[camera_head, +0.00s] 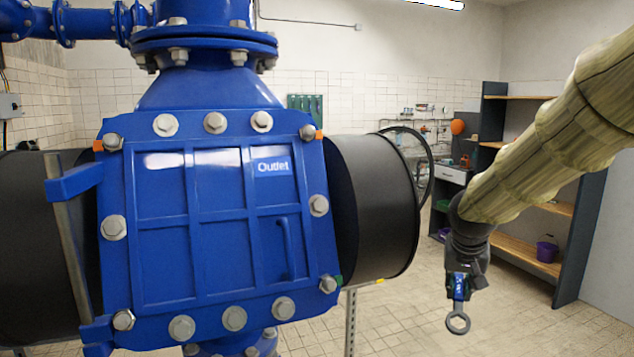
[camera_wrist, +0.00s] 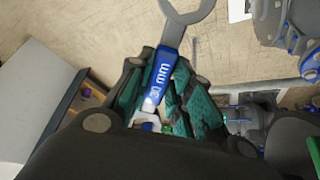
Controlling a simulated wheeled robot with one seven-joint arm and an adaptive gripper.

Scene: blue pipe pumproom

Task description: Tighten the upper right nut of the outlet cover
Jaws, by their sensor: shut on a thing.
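The blue outlet cover (camera_head: 160,255), labelled "Outlet", faces me on the left of the head view, with several grey hex nuts around its rim. The upper right nut (camera_head: 308,132) sits at the cover's top right corner, beside a small orange mark. My gripper (camera_head: 462,272) hangs low on the right, well apart from the cover. It is shut on a blue-handled wrench (camera_head: 459,288), whose ring end points down. In the wrist view the wrench (camera_wrist: 161,76) lies between the green-padded fingers, its handle marked "30 mm". How far each nut is tightened cannot be told.
A wide black pipe (camera_head: 385,205) sticks out right of the cover, between it and my gripper. A blue hinge bracket (camera_head: 75,180) is at the cover's left. Shelves (camera_head: 570,200) stand at the right wall. Tiled floor (camera_head: 400,320) below the wrench is clear.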

